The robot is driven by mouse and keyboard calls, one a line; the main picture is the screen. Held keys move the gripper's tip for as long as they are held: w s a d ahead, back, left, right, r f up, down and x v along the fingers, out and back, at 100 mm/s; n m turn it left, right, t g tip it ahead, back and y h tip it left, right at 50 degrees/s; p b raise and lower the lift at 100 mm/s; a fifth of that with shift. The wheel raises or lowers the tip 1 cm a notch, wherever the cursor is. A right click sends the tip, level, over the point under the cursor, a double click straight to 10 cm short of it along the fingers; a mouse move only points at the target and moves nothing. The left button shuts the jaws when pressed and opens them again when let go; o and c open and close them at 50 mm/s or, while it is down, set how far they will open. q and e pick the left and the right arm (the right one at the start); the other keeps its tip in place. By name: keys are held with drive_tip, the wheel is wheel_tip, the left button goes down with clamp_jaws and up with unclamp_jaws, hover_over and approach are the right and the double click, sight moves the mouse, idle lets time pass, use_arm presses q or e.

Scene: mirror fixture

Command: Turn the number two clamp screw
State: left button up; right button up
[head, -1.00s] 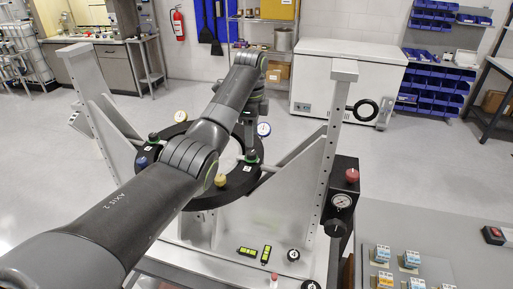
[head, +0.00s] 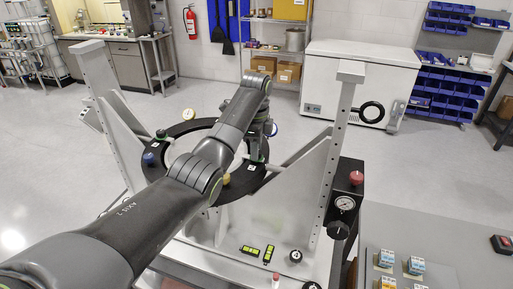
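The mirror fixture has a black ring (head: 190,130) between two upright light-grey brackets. Several knobs or screws sit around it: a green one (head: 161,134) and a blue one (head: 150,159) on the left, a yellow one (head: 226,179) at the near side, and a green one (head: 250,157) on the right. White labels lie beside some, too small to read surely. My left arm crosses the near part of the ring. My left gripper (head: 259,148) points down at the right green screw, close above or around it; contact and finger opening are unclear. My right gripper is out of view.
A pressure gauge (head: 344,204) and red button (head: 355,178) stand right of the fixture.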

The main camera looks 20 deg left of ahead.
use_arm(q)
drive_tip(key=shift+c, duration=0.9)
drive_tip(key=shift+n, duration=0.3)
